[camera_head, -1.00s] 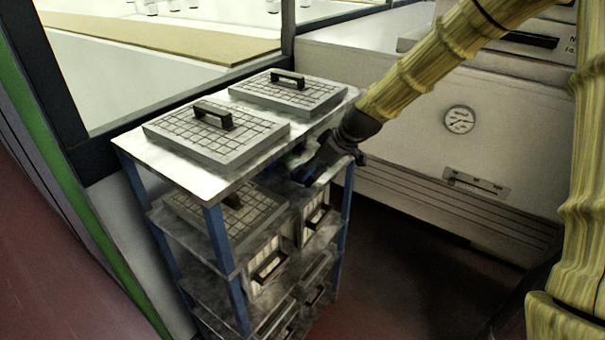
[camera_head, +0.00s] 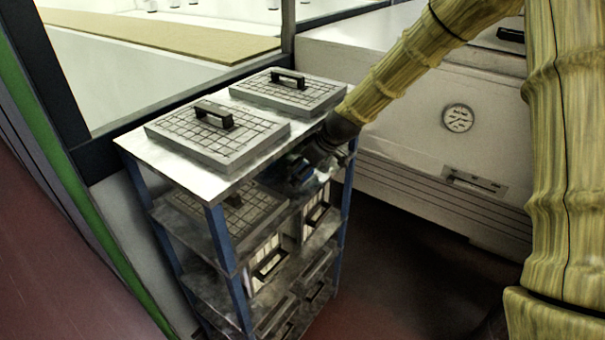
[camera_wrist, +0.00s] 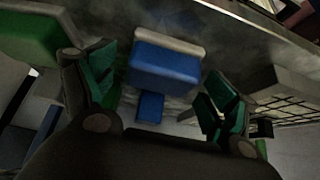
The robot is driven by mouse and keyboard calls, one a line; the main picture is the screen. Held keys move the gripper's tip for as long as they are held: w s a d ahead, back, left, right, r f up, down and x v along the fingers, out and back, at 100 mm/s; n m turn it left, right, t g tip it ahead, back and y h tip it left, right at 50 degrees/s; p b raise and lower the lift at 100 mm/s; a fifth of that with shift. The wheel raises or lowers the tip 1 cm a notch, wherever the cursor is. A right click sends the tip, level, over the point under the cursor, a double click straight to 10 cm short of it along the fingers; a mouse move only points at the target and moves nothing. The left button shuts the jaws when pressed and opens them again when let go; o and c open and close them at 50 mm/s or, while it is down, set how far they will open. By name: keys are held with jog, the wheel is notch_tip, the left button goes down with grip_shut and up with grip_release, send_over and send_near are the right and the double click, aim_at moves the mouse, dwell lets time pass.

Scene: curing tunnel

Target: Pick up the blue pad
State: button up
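The blue pad (camera_wrist: 164,68) shows in the wrist view as a blue block with a pale far edge, on a grey metal surface. It lies ahead of my gripper (camera_wrist: 165,100), between the lines of its two green-faced fingers. The fingers are apart, with nothing visibly clasped between them. A smaller blue patch (camera_wrist: 150,107) shows nearer; I cannot tell whether it belongs to the pad. In the head view my gripper (camera_head: 312,160) reaches in just below the rack's top plate, over the shelf beneath. The pad is not clear there.
The blue-post rack (camera_head: 217,240) carries gridded, handled plates (camera_head: 215,135) on top and handled boxes (camera_head: 270,262) lower. In the wrist view, a green block (camera_wrist: 40,32) lies left and a gridded plate (camera_wrist: 290,100) right. A pale machine (camera_head: 430,120) stands behind. Floor right of the rack is clear.

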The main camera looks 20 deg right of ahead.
jog(key=c, duration=1)
jog(key=shift+b, duration=0.65)
jog(key=s+d+b, duration=0.1)
jog(key=s+d, duration=0.2)
jog(key=s, duration=0.1)
jog(key=s+d+b, duration=0.2)
jog(key=s+d, duration=0.2)
jog(key=s, duration=0.1)
jog(key=s+d+b, duration=0.1)
jog(key=s+d, duration=0.3)
jog(key=s, duration=0.1)
jog(key=shift+s+d+r, duration=0.1)
